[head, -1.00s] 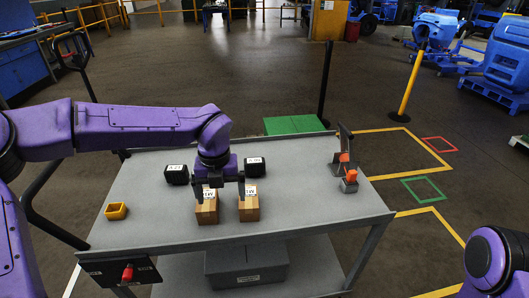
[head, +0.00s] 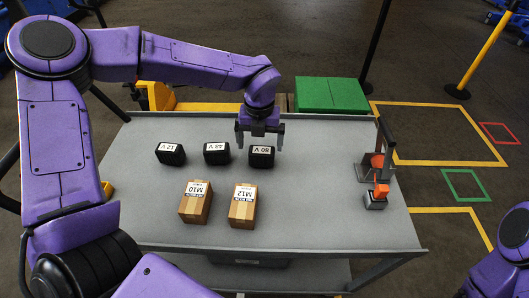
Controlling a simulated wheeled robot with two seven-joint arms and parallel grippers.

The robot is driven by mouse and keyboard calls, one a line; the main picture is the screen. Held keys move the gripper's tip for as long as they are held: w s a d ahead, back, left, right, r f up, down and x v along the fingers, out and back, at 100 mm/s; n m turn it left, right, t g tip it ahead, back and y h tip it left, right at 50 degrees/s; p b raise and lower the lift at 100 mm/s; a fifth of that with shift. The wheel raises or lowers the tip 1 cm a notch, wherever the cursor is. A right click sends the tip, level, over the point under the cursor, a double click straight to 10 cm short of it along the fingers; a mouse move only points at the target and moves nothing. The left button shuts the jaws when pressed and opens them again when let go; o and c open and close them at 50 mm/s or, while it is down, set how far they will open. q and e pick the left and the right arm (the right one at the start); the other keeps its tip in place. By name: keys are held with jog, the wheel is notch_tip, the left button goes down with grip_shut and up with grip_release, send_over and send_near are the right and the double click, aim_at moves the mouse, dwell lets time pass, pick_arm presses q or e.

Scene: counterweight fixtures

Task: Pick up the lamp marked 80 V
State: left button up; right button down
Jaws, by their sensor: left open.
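The thing marked 80 V (head: 261,160) is a small black block with a white label, rightmost of three such blocks on the grey cart top. It looks like a block rather than a lamp. My left gripper (head: 260,141) is open and empty, pointing down at the far edge of this block. Its fingers show to the left and right of the block's far side; I cannot tell how high they are above it. The block marked 48 V (head: 216,157) and the block marked 12 V (head: 171,157) stand to its left. My right gripper is out of view.
Two cardboard boxes, M10 (head: 195,208) and M12 (head: 242,212), stand in front of the blocks. A dark fixture (head: 386,140) with orange parts stands at the right of the cart top (head: 320,200). A yellow bin (head: 107,189) is mostly hidden by my left arm. The cart's middle right is clear.

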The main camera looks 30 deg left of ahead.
aim_at(262, 149)
pick_arm(q)
jog(key=f, duration=0.3)
jog(key=f+p, duration=0.1)
jog(key=f, duration=0.2)
jog(key=shift+w+d+f, duration=0.1)
jog(key=shift+w+f, duration=0.1)
jog(key=shift+f, duration=0.15)
jog(key=c, duration=1.1)
jog(key=shift+o, duration=0.2)
